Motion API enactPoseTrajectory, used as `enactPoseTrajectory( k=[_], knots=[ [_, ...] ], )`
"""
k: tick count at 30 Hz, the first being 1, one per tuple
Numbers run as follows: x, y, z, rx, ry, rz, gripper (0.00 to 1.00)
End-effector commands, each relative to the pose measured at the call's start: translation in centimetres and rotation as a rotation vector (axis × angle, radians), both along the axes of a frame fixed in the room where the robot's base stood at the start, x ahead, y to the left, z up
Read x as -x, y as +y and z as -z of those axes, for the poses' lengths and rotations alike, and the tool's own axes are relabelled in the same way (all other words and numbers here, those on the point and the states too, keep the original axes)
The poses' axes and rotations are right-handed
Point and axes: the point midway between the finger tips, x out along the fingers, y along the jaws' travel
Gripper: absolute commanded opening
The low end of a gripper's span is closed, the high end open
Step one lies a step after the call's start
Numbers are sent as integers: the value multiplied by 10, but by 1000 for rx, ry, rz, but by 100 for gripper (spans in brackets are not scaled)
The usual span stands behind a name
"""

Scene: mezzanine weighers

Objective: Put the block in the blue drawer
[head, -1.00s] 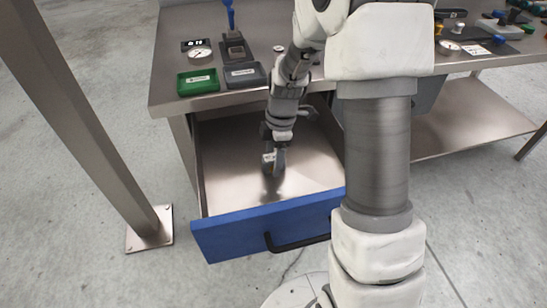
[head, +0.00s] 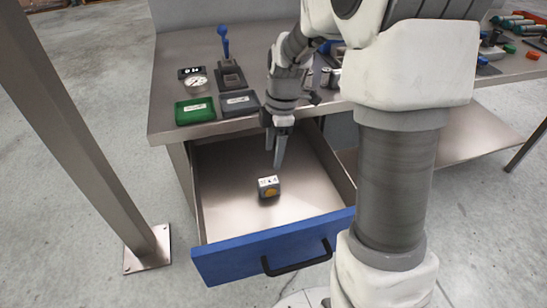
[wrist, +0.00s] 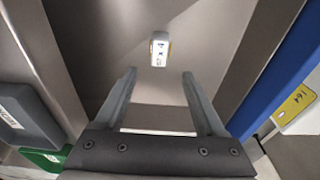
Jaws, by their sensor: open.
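The block (head: 268,187) is small and dark grey with a white label on top and a yellow patch on its side. It rests on the floor of the open blue drawer (head: 215,263). In the wrist view the block (wrist: 160,50) lies beyond the fingertips with a clear gap. My gripper (head: 277,160) is open and empty, above the drawer and a little behind the block. Its two spread fingers show in the wrist view (wrist: 158,75), with nothing between them.
A green tray (head: 195,111) and a grey tray (head: 240,103) sit at the bench's front edge. A dial gauge (head: 197,83) and a blue-handled tool (head: 225,45) stand behind them. A metal post (head: 75,130) rises at the left. The rest of the drawer floor is bare.

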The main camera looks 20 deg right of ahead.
Motion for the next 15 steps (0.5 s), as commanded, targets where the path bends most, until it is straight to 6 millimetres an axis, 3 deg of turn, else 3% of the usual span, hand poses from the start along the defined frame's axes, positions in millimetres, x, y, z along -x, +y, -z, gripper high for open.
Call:
enactPoseTrajectory(
  k=[7, 15],
  knots=[
    [22, 3, -43, 25, -48, 201, 72],
    [82, 10, -106, 9, -158, 678, 72]
  ],
)
